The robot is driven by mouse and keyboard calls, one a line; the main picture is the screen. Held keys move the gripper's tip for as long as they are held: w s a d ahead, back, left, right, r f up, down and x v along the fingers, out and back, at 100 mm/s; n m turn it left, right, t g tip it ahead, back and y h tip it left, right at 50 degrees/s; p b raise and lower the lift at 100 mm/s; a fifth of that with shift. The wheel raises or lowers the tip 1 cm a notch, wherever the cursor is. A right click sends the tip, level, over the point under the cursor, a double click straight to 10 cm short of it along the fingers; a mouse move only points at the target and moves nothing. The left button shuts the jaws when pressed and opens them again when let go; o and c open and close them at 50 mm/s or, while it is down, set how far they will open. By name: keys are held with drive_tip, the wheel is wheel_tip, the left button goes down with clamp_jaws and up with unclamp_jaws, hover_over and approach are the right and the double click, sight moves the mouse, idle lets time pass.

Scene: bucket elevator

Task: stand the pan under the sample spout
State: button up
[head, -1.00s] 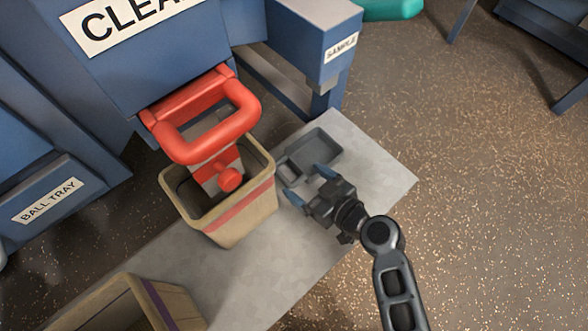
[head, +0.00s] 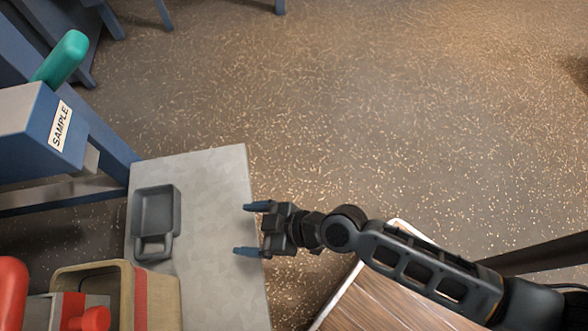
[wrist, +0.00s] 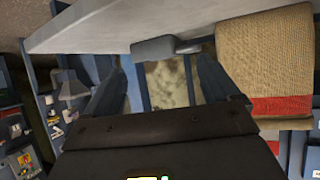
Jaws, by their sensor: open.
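The pan (head: 170,205) is a shallow dark grey tray with a loop handle, lying flat on the pale slab (head: 215,225). Its handle points toward the tan bin. The sample spout is a grey piece (head: 91,160) under the blue box labelled SAMPLE (head: 25,125); the pan sits to its lower right in the head view, apart from it. My gripper (head: 245,230) is open and empty near the slab's right edge, fingers pointing left toward the pan, clear of it. In the wrist view, the pan (wrist: 160,47) shows edge-on beyond and between the fingertips.
A tan bin with a red stripe (head: 140,300) stands on the slab just below the pan; it also shows in the wrist view (wrist: 265,60). A red handle (head: 12,290) is at the lower left. A wooden surface (head: 380,305) lies at lower right. Open floor is beyond the slab.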

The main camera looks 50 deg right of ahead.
drive_tip(key=s+d+r+m+t+h, duration=0.1)
drive_tip(key=s+d+r+m+h, duration=0.15)
drive_tip(key=s+d, duration=0.4)
drive_tip(key=s+d+r+m+t+h, duration=0.2)
drive_tip(key=s+r, duration=0.4)
drive_tip(key=r, duration=0.4)
drive_tip(key=s+d+r+m+t+h, duration=0.2)
drive_tip(key=s+d+r, duration=0.1)
drive_tip(key=s+r, duration=0.4)
wheel_tip(320, 180, up, 4)
drive_tip(key=shift+s+d+f, duration=0.15)
drive_tip(key=shift+s+d, duration=0.1)
drive_tip(key=shift+s, duration=0.05)
